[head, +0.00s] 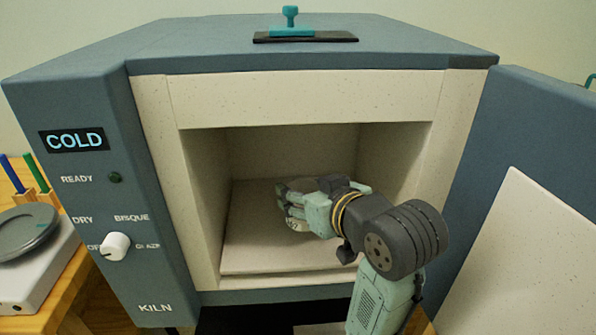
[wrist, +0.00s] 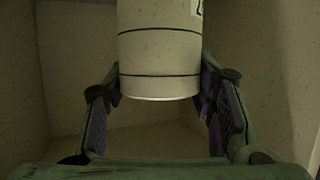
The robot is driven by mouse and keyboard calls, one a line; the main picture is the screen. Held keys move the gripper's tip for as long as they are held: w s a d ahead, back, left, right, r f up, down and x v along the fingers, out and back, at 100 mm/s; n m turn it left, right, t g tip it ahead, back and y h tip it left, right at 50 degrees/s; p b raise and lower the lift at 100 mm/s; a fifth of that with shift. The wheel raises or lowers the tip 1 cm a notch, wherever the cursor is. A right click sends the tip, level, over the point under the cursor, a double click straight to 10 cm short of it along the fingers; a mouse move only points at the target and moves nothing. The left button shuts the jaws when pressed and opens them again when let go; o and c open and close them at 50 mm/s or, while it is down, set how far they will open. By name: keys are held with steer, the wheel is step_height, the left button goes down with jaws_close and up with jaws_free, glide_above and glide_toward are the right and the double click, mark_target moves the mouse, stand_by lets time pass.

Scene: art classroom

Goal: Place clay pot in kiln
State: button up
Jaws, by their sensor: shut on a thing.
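The kiln (head: 300,100) stands open in the head view, with a pale speckled chamber and a flat pale floor slab (head: 255,252). My gripper (head: 288,205) reaches into the chamber from the front right, above the slab. In the wrist view its two fingers are shut on the clay pot (wrist: 160,75), a pale cylinder with dark rings and part of a label at the upper right. In the head view the pot (head: 298,224) is mostly hidden by the fingers, with only a pale piece showing below them. I cannot tell whether it touches the slab.
The kiln door (head: 475,200) is swung open on the right. The control panel (head: 105,190) at left reads COLD and has a white knob (head: 115,246). A teal-handled tool (head: 290,18) is on top. The slab around my gripper looks clear.

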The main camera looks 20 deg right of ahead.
steer(key=w+d+p, duration=0.2)
steer(key=w+d, duration=0.2)
steer(key=w, duration=0.9)
steer(key=f, duration=0.6)
steer(key=shift+s+a+f, duration=0.2)
steer(key=shift+s+f, duration=0.1)
steer(key=shift+s, duration=0.05)
steer(key=shift+w+f+p, duration=0.15)
steer(key=shift+f+p, duration=0.05)
steer(key=shift+p, duration=0.25)
steer(key=shift+f, duration=0.15)
steer(key=shift+f, duration=0.1)
steer(key=shift+f, duration=0.15)
steer(key=o, duration=1.2)
